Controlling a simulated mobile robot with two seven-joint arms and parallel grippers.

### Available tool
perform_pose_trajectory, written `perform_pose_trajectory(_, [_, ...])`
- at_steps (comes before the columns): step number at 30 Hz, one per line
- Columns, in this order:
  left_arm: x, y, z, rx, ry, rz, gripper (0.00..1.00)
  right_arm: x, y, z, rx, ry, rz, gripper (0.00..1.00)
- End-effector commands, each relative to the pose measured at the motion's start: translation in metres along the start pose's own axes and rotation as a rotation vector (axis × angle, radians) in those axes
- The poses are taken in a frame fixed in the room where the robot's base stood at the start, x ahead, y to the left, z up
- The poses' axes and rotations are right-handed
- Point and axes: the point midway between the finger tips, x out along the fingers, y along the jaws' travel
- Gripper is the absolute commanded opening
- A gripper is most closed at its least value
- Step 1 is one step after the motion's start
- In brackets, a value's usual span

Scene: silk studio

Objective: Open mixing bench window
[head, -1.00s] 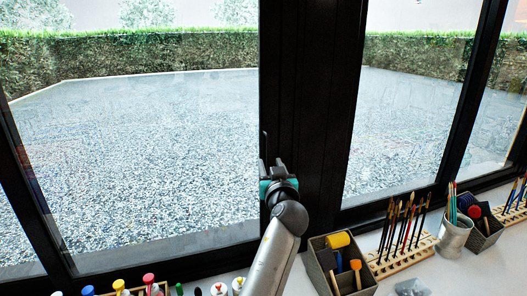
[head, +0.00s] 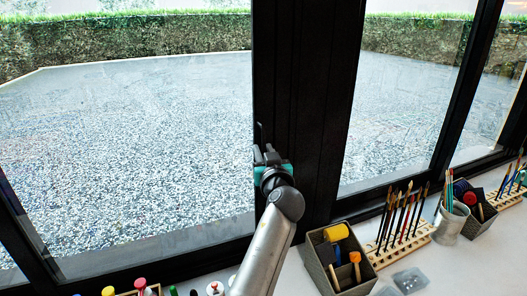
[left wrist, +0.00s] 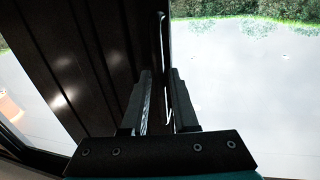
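The window (head: 130,150) has large glass panes in black frames, with a broad dark upright (head: 305,110) in the middle. A slim dark upright handle (left wrist: 165,45) stands at the glass-side edge of this upright in the left wrist view. My left gripper (head: 265,155) is at that edge in the head view. In the left wrist view its two fingers (left wrist: 160,100) stand apart, with a gap between them. The handle's lower end runs down towards this gap; I cannot tell whether the fingers touch it. My right gripper is not in view.
On the white bench (head: 310,285) stand a dark bin (head: 335,262) with rollers, a wooden brush rack (head: 400,245), a metal brush pot (head: 450,222) and a second bin (head: 480,215). Several coloured bottles (head: 140,285) stand at the lower left. Gravel and a hedge lie outside.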

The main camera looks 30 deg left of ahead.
Motion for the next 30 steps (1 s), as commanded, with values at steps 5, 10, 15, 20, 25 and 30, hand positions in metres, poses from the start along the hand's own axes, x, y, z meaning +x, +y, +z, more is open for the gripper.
perform_pose_trajectory(5, [0.0001,-0.0001,-0.0001,0.0,0.0,0.0,0.06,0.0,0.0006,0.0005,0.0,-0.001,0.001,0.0])
perform_pose_trajectory(10, [0.0001,-0.0001,-0.0002,0.0,0.0,0.0,0.0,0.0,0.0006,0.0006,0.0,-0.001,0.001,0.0])
perform_pose_trajectory(15, [0.0002,-0.0001,-0.0004,0.0,0.001,0.0,0.0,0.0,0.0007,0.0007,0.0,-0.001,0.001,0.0])
perform_pose_trajectory(20, [0.0002,-0.0001,-0.0006,0.0,0.001,0.0,0.0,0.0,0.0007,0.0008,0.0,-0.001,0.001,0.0])
perform_pose_trajectory(25, [0.0002,-0.0001,-0.0008,0.0,0.001,0.0,0.0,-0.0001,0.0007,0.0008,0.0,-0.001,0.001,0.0])
perform_pose_trajectory(30, [0.0003,-0.0001,-0.0009,0.0,0.002,0.0,0.0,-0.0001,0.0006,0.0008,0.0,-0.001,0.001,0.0])
